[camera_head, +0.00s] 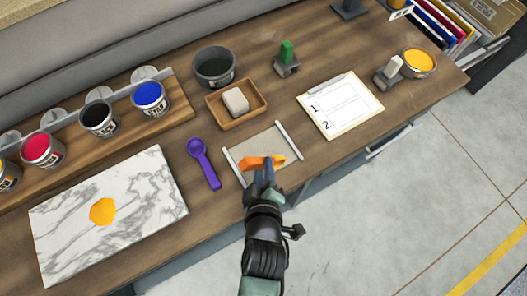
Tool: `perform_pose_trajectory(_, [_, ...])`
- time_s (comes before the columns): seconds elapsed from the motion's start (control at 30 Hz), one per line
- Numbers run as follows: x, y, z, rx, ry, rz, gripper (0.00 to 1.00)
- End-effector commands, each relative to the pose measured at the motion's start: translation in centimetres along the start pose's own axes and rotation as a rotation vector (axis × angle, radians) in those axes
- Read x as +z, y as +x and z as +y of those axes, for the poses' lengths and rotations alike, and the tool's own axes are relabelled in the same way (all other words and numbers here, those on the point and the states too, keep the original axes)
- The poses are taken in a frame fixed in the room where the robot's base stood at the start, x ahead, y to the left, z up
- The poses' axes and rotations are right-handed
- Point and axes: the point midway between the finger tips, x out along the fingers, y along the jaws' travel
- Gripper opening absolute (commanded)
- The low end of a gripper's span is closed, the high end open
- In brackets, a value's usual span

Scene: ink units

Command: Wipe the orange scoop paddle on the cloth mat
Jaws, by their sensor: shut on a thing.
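The cloth mat (262,141) lies on the wooden worktop, a tan rectangle with a pale bar along each of two opposite sides. My gripper (267,172) is over the mat's front part, shut on the orange scoop paddle (254,163). The paddle sits across the gripper's tips, its orange part toward the left and a yellower patch to the right. I cannot tell whether the paddle touches the mat or hovers just above it. My gripper and wrist hide the mat's front edge.
A purple scoop (205,163) lies left of the mat. A marble slab (135,203) with a yellow-orange ink blob (103,211) is further left. A wooden tray (258,101) with a pale block stands behind the mat. A clipboard (340,106) lies to the right.

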Motion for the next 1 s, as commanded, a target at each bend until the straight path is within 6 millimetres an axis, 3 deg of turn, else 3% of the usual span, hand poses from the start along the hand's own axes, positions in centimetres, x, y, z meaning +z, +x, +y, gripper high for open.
perform_pose_trajectory(0.3, [-0.4, -0.1, 0.4, -0.011, 0.015, 0.005, 0.0])
perform_pose_trajectory(0.7, [-6.7, -1.5, 3.8, -0.26, 0.276, 0.13, 0.0])
perform_pose_trajectory(1.0, [-7.6, -1.6, 3.8, -0.302, 0.311, 0.152, 0.0])
